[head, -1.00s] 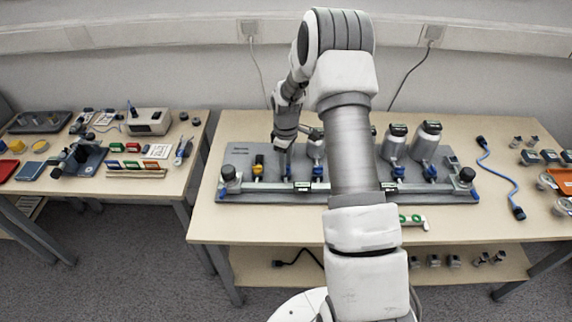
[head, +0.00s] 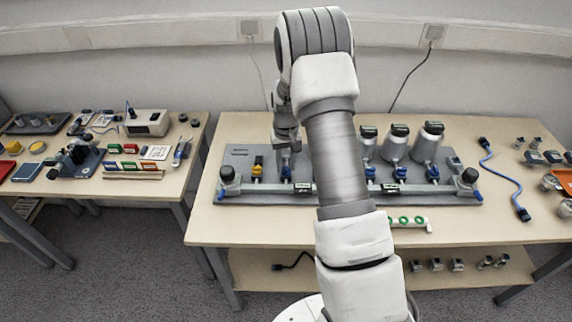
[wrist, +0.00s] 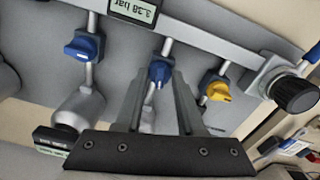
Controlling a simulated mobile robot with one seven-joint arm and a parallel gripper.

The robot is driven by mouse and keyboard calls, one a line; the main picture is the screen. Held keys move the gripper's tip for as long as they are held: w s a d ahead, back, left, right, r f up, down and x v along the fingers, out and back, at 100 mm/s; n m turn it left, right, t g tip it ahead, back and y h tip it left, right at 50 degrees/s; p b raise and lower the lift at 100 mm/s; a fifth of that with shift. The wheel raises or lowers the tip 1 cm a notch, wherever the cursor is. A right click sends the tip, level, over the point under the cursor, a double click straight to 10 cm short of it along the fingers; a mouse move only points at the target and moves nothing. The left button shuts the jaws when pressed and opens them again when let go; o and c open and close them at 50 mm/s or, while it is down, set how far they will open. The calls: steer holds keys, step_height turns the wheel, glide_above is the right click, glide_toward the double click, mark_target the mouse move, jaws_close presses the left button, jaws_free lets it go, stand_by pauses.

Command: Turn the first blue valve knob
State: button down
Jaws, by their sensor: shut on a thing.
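The blue valve knob (wrist: 160,72) is on the pipe branch beside the yellow valve knob (wrist: 216,89). My gripper (wrist: 162,82) reaches down to it, with a finger on each side, and is shut on it. In the head view, my gripper (head: 287,158) is over the left part of the manifold board (head: 236,152), just right of the yellow knob (head: 257,171). The blue knob (head: 287,171) shows just below the fingers there. Another blue knob (wrist: 83,46) stands apart to the left in the wrist view. My arm hides the middle of the board.
A small display (wrist: 134,10) in the wrist view reads about 3.28 bar. A black round knob (wrist: 295,93) ends the pipe. Grey canisters (head: 397,145) stand right of my arm. A blue cable (head: 503,180) lies at the table's right.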

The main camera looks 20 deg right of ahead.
mark_target(286, 167)
steer(key=shift+m, duration=1.3)
steer(key=c, duration=0.5)
jaws_free()
steer(key=shift+r, duration=0.1)
steer(key=shift+r+p, duration=0.9)
steer(key=shift+r, duration=7.75)
